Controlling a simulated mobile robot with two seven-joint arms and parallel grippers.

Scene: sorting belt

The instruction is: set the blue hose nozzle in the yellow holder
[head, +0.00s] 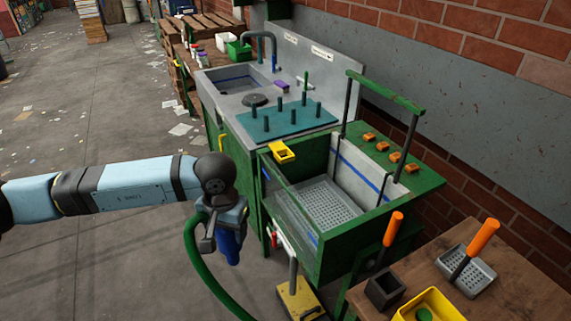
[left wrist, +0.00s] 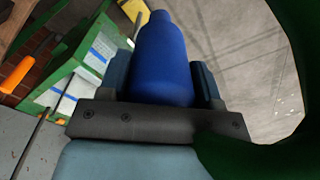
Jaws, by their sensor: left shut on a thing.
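My left gripper (head: 228,222) is shut on the blue hose nozzle (head: 230,248), which hangs below it, pointing down. In the left wrist view the nozzle (left wrist: 163,60) sits between the two fingers. A green hose (head: 199,262) runs from the gripper down toward the floor; it also crosses the right of the left wrist view (left wrist: 265,160). The yellow holder (head: 283,152) is fixed at the front edge of the green-framed wash station, up and right of the nozzle, and apart from it. It looks empty. My right gripper is not in view.
The green wash station (head: 345,237) has a mesh basin and a tall green-topped frame. Behind it are a teal peg mat (head: 287,120) and a sink (head: 236,84). A yellow floor pedal (head: 300,300) stands below. A wooden table (head: 445,300) is at right. Floor at left is open.

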